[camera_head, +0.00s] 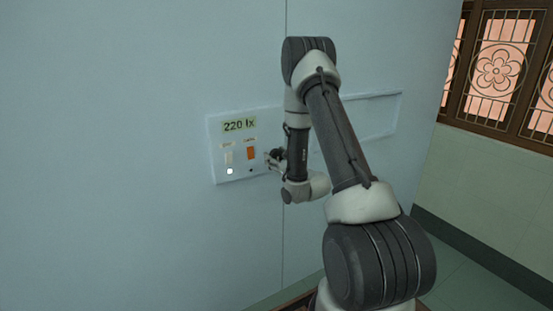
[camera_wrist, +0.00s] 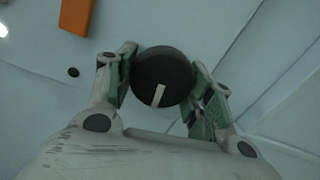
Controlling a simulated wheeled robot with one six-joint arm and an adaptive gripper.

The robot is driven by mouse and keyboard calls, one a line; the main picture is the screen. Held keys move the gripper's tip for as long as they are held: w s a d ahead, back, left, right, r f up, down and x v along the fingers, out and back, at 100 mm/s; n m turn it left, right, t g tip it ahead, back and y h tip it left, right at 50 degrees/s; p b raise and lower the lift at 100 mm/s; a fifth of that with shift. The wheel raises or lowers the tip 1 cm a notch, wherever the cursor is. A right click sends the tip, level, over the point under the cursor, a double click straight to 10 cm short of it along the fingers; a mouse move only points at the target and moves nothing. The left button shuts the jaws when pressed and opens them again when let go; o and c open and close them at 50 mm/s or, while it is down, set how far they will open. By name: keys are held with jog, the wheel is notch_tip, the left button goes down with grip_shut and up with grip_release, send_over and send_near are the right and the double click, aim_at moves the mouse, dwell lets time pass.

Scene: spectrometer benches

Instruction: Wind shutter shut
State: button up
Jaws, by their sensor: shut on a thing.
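A round black knob (camera_wrist: 162,77) with a white pointer line is on the wall panel. In the wrist view the line points down and slightly left. My gripper (camera_wrist: 161,88) has its two green-padded fingers on either side of the knob, shut on it. In the head view my gripper (camera_head: 272,158) is at the right part of the panel (camera_head: 216,150), and it hides the knob there. A display (camera_head: 239,125) on the panel reads 220 lx. The shutter itself cannot be made out.
Left of my gripper the panel has an orange switch (camera_head: 251,153), a pale switch (camera_head: 228,157) and a lit white lamp (camera_head: 230,171). A raised rectangular frame (camera_head: 375,117) is on the wall behind my arm. A barred window (camera_head: 500,50) is at the far right.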

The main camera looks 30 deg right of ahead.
jog(key=shift+s+f, duration=0.1)
jog(key=shift+f, duration=0.1)
jog(key=o, duration=0.8)
jog(key=shift+o, duration=1.1)
jog(key=shift+r, duration=0.1)
jog(key=s, duration=0.7)
jog(key=shift+s, duration=0.2)
jog(key=shift+d, duration=0.15)
